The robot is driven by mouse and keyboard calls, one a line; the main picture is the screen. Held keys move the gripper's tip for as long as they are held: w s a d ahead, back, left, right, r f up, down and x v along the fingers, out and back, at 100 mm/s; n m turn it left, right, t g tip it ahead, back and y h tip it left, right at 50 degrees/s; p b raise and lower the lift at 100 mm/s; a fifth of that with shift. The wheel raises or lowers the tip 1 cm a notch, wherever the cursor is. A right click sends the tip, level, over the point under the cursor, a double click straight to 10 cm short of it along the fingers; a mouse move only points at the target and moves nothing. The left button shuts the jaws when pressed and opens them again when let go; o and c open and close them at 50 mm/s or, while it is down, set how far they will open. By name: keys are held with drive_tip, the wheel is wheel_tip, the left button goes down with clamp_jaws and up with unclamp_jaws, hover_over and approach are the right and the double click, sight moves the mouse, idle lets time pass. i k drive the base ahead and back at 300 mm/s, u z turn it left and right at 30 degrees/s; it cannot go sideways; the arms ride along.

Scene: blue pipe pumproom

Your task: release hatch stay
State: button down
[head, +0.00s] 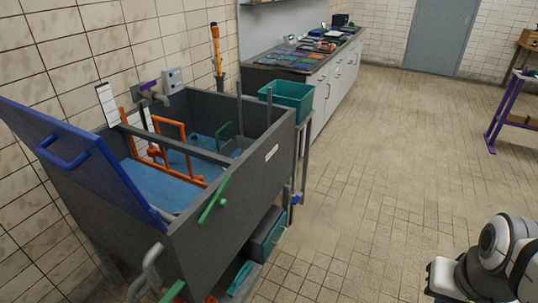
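A blue hatch panel (82,150) with a blue bar handle (62,152) stands tilted open at the left end of a dark grey tank (240,185). I cannot tell for sure which part is the hatch stay; no prop is clearly seen behind the panel. My gripper is not in view; only rounded white and dark links of my arm show at the lower right, well apart from the tank.
Orange frames (172,140) stand inside the tank over blue surfaces. A teal bin (287,100) is at its right end. Grey pipes (148,270) and a drawer (264,236) are low in front. A cluttered counter (305,62) runs behind. The tiled floor (375,190) is clear.

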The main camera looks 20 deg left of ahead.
sight(216, 200)
drive_tip(key=k, duration=1.05)
drive_tip(key=u, duration=0.5)
drive_tip(key=i, duration=0.9)
drive_tip(key=u, duration=0.45)
drive_tip(key=i, duration=0.8)
drive_tip(key=z, duration=0.25)
